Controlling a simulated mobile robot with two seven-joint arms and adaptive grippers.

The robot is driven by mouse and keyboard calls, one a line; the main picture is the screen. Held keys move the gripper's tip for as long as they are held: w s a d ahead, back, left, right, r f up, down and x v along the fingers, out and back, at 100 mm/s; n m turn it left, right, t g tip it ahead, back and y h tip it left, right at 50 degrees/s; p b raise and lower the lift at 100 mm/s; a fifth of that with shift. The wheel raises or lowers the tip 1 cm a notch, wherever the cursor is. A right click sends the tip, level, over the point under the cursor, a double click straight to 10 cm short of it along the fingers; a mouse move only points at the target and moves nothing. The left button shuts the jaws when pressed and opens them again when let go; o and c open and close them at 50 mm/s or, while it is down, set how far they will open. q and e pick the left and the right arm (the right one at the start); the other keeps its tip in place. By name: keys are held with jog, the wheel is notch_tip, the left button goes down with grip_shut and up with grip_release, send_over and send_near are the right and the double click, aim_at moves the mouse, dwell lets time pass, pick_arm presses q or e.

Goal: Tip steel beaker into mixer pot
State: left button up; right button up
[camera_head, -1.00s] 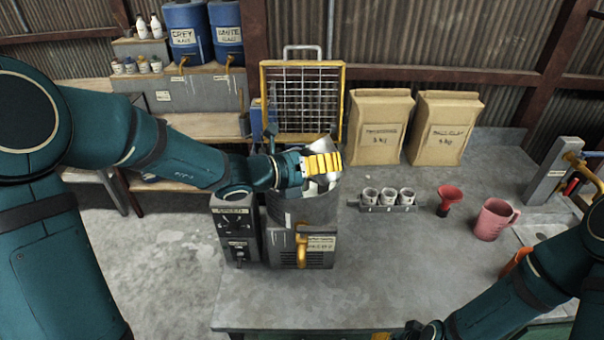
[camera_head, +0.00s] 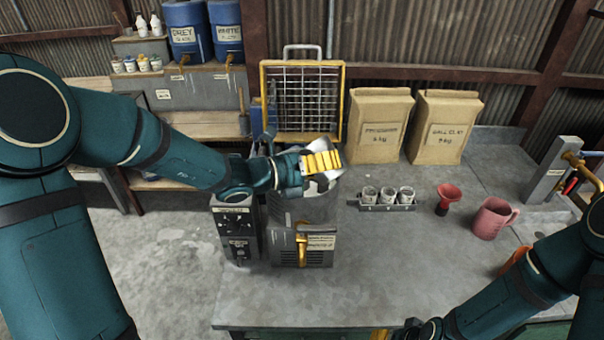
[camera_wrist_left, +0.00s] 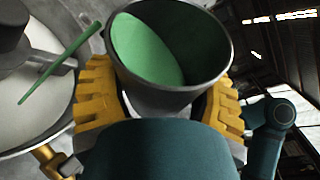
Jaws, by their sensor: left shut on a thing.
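My left gripper (camera_head: 322,162) is shut on the steel beaker (camera_head: 324,144) above the mixer pot (camera_head: 312,208). The yellow fingers hide much of the beaker in the head view. In the left wrist view the beaker (camera_wrist_left: 222,62) sits between both fingers, tilted, with green liquid (camera_wrist_left: 145,48) inside. The pot (camera_wrist_left: 62,112) is at the left there, with pale contents and a dark mixer part over it. A thin green streak (camera_wrist_left: 62,62) crosses above the pot, apart from the beaker in the picture. My right gripper (camera_head: 381,335) barely shows at the bottom edge.
A control box (camera_head: 236,228) stands left of the pot. A rack with several small cups (camera_head: 387,197), a red funnel (camera_head: 448,198) and a pink jug (camera_head: 494,218) are to the right. Paper sacks (camera_head: 379,125) and a yellow-framed grid (camera_head: 303,100) stand behind. The front tabletop (camera_head: 400,270) is clear.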

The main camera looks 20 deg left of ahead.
pick_arm(q)
jog(key=shift+n+t+h+p, duration=0.3)
jog(key=shift+n+h+p, duration=0.3)
jog(key=shift+n+p, duration=0.7)
dwell(1.0)
jog(key=shift+n, duration=0.3)
dwell(0.4)
jog(key=shift+w+a+f+n, duration=0.1)
jog(key=shift+n, duration=0.4)
dwell(0.6)
jog(key=shift+a+f+n+t+h, duration=0.15)
jog(key=shift+n+t+h, duration=0.2)
jog(key=shift+n, duration=0.25)
jog(key=shift+f+n+t, duration=0.15)
jog(key=shift+n+t, duration=0.1)
jog(key=shift+n, duration=0.25)
jog(key=shift+w, duration=0.1)
jog(key=shift+a, duration=0.1)
dwell(0.4)
